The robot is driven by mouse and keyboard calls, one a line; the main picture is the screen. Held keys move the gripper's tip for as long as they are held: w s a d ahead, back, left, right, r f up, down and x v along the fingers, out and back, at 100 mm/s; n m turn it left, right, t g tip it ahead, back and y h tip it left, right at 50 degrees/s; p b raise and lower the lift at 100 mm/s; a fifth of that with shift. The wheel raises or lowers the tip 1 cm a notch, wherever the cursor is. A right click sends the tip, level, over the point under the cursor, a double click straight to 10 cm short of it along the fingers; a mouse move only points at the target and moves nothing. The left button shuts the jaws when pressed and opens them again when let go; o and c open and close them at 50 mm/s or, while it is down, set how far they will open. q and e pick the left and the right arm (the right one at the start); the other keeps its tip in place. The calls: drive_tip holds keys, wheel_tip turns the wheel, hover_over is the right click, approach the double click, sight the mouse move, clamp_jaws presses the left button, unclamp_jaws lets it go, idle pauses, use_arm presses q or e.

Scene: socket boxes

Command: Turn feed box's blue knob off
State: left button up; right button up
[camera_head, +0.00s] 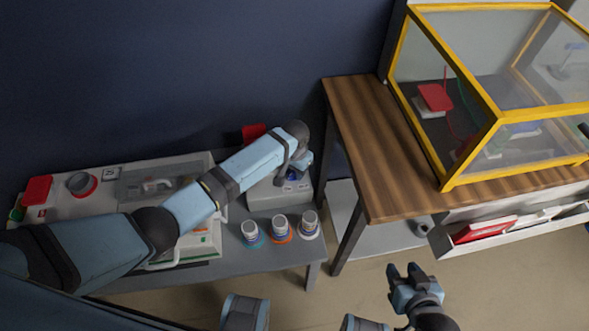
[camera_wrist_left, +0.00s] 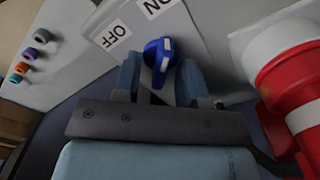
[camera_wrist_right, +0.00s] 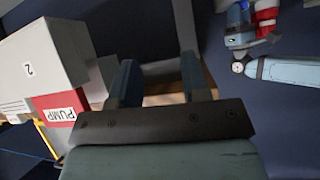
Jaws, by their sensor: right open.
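The feed box (camera_head: 270,198) is a grey box at the right end of the low grey bench, partly hidden by my left arm. Its blue knob (camera_wrist_left: 158,54) shows in the left wrist view, with an OFF label (camera_wrist_left: 113,36) to its upper left and an ON label (camera_wrist_left: 155,7) above. The knob's white mark appears to point up, nearer the ON label. My left gripper (camera_wrist_left: 160,82) is open, its fingers apart with the knob seen between them; I cannot tell whether they touch it. My right gripper (camera_head: 403,272) is open and empty over the floor, away from the box.
A red part (camera_wrist_left: 292,80) stands close to the right of my left gripper. Several small cups (camera_head: 281,226) stand on the bench front. A wooden table (camera_head: 375,150) with a yellow-framed case (camera_head: 480,110) is at right. A PUMP box (camera_wrist_right: 45,70) shows in the right wrist view.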

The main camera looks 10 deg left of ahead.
use_arm(q)
clamp_jaws()
